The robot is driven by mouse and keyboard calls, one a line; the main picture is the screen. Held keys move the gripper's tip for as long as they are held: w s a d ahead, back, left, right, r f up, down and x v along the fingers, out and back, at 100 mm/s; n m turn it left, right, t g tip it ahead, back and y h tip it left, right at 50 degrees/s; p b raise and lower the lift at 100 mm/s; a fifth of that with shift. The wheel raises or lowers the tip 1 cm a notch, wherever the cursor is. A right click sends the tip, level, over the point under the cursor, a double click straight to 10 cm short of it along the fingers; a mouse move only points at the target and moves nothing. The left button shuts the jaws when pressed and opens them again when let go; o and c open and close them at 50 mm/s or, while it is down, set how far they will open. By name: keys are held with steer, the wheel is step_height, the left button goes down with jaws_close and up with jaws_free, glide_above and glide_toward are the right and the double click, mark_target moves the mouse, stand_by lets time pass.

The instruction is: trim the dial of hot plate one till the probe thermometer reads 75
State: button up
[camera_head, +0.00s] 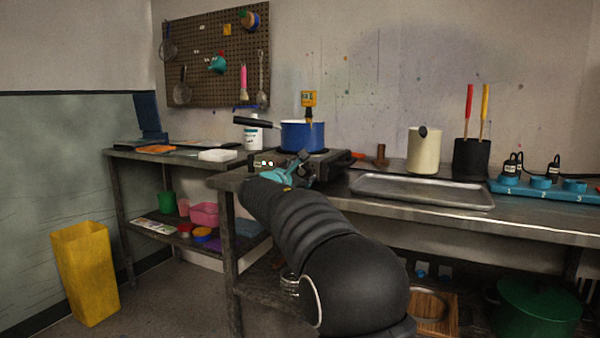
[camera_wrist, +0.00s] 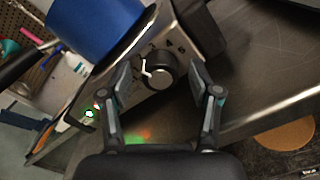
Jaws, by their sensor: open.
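The hot plate (camera_head: 335,160) stands on the metal bench with a blue pot (camera_head: 302,135) on top. A yellow probe thermometer (camera_head: 309,98) sticks up above the pot; its reading is too small to make out. In the wrist view, the black dial (camera_wrist: 154,71) with a white mark is on the hot plate's front panel (camera_wrist: 182,42). My gripper (camera_wrist: 160,84) is open, its two fingers on either side of the dial with gaps visible. In the head view my gripper (camera_head: 290,172) is at the hot plate's front, covering the dial.
A metal tray (camera_head: 422,191) lies right of the hot plate. A cream container (camera_head: 424,150), a black pot with red and yellow handles (camera_head: 471,158) and a blue numbered strip (camera_head: 541,188) stand further right. The pot's black handle (camera_head: 256,122) points left, near a white tub (camera_head: 252,136).

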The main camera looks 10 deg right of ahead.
steer(key=c, duration=1.1)
steer(key=shift+c, duration=0.2)
steer(key=shift+f+b, duration=0.1)
steer(key=shift+b, duration=0.25)
steer(key=shift+f+m+b, duration=0.1)
steer(key=shift+m+b, duration=0.6)
steer(key=shift+b, duration=0.05)
steer(key=m+b, duration=0.2)
steer(key=shift+b, duration=0.3)
steer(key=shift+m+b, duration=1.6)
steer(key=shift+m, duration=0.2)
steer(key=shift+r, duration=0.2)
